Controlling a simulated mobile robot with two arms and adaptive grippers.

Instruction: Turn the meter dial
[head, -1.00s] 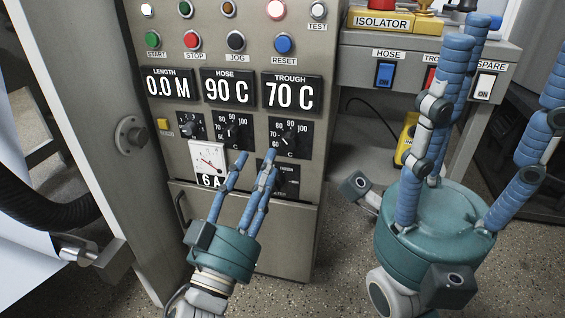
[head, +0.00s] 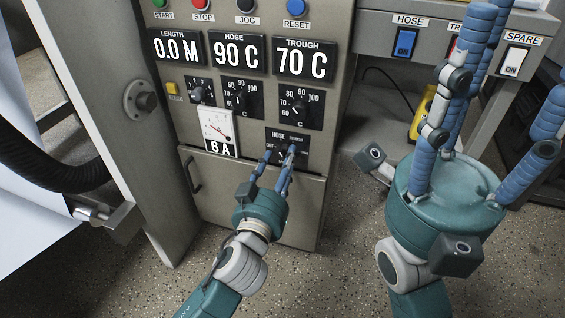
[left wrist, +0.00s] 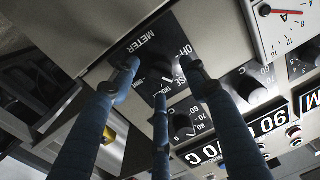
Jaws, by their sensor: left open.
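The meter dial's black plate (head: 300,140) is low on the grey control cabinet, below the trough temperature dial. It shows close up in the left wrist view (left wrist: 150,42), with the words METER and OFF readable. My left gripper (head: 279,155) is open, its blue fingertips at the lower part of this plate. In the left wrist view the fingers (left wrist: 160,76) are spread around the dial area. My right gripper (head: 508,60) is open and empty at the right, away from the cabinet.
The hose dial (head: 240,98) and trough dial (head: 301,107) sit above the plate. A white meter (head: 219,131) reading 6 A is at its left. A cabinet door handle (head: 191,174) is lower left. Switches (head: 405,43) line a grey box at right.

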